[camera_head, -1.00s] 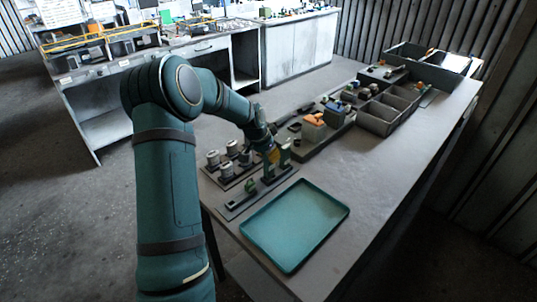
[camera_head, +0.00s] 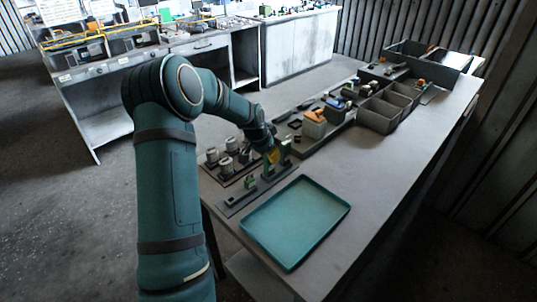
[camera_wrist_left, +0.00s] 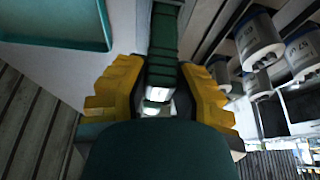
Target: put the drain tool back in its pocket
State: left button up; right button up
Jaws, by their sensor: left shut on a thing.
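My left gripper (camera_head: 275,158) is over the near-left part of the bench, beside a flat dark holder (camera_head: 236,203). In the left wrist view its yellow finger pads (camera_wrist_left: 162,92) are closed on a dark green tool (camera_wrist_left: 163,45), which I take to be the drain tool. A pale, shiny part of it shows between the pads. The green tool (camera_head: 286,149) also shows beside the fingers in the head view. The fingers and tool hide part of the holder. I cannot tell whether the tool's lower end touches the holder or which pocket is under it. My right gripper is not in view.
An empty teal tray (camera_head: 296,222) lies close in front of the holder. Several grey cylinders (camera_head: 231,146) stand on a rack behind it. An orange block (camera_head: 314,124) and grey bins (camera_head: 378,116) are farther along the bench. The bench's right side (camera_head: 395,150) is clear.

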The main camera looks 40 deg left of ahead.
pick_arm(q)
jog(key=shift+f, duration=0.25)
jog(key=o, duration=0.9)
jog(key=shift+o, duration=0.2)
jog(key=v, duration=1.2)
jog(key=shift+r, duration=0.1)
